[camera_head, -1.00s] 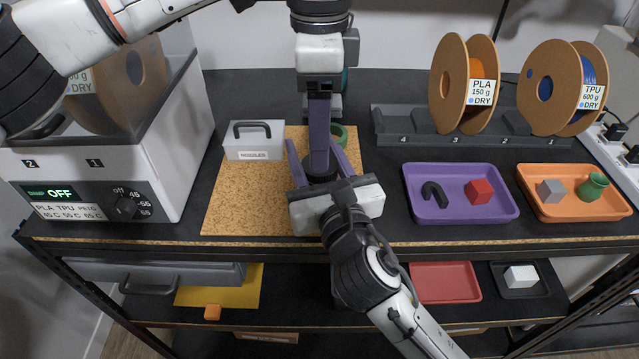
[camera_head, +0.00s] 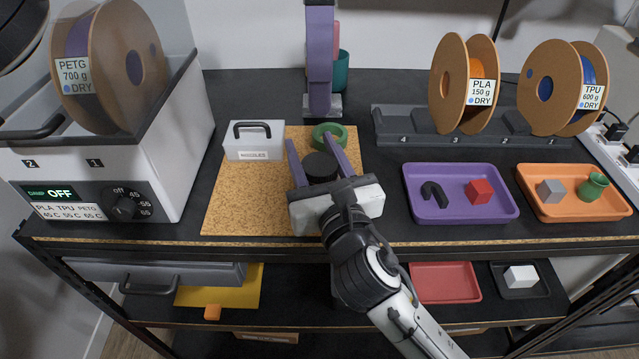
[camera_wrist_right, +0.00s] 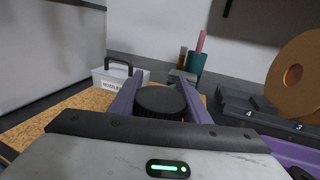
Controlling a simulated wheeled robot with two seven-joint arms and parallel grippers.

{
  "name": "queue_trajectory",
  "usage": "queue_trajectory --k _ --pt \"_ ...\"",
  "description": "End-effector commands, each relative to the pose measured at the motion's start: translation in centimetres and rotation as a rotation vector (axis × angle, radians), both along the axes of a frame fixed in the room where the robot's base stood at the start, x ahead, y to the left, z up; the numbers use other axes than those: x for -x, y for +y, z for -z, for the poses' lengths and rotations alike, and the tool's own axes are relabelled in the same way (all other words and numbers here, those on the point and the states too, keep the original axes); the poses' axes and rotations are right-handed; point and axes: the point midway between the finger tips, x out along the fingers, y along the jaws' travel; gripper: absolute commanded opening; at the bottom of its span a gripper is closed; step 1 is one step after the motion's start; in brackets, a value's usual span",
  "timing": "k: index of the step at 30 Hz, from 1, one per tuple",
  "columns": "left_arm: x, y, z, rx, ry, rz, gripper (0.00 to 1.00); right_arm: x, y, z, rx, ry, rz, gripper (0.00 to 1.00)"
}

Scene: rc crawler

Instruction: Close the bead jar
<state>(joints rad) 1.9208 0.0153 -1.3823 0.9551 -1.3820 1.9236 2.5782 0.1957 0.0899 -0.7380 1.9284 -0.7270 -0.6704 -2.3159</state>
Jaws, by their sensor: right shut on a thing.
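A round black ridged lid (camera_head: 320,166) sits between the purple fingers of my right gripper (camera_head: 319,160) on the cork mat. It also shows in the right wrist view (camera_wrist_right: 160,101), lying level.
A teal cup (camera_head: 342,72) stands behind. A purple tray (camera_head: 460,212) and an orange tray (camera_head: 603,213) lie right. A dryer (camera_head: 160,145) stands left.

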Motion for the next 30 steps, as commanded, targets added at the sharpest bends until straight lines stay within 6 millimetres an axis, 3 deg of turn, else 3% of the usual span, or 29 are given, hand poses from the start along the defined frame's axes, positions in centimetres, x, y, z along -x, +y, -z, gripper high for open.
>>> queue_trajectory --k 6,14,15,18,19,30 --pt "0.0 0.0 -1.8 0.000 0.000 0.000 0.84 0.0 0.0 0.0 0.000 0.001 0.000 0.00" --pt "0.0 0.0 -1.9 -0.001 0.001 0.001 0.84 0.0 0.0 0.0 0.000 0.001 0.000 0.00" --pt "0.0 0.0 -1.9 -0.001 0.001 0.001 0.84 0.0 0.0 0.0 0.000 0.001 0.000 0.44" --pt "0.0 0.0 -1.9 -0.001 0.001 0.000 0.84 0.0 0.0 0.0 0.000 0.001 0.000 0.61" --pt "0.0 0.0 -1.9 0.000 0.001 0.000 0.84 0.0 0.0 0.0 0.000 0.001 0.000 0.65" --pt "0.0 0.0 -1.9 -0.001 0.001 0.000 0.84 0.6 -0.2 0.1 0.001 0.001 -0.001 0.65"
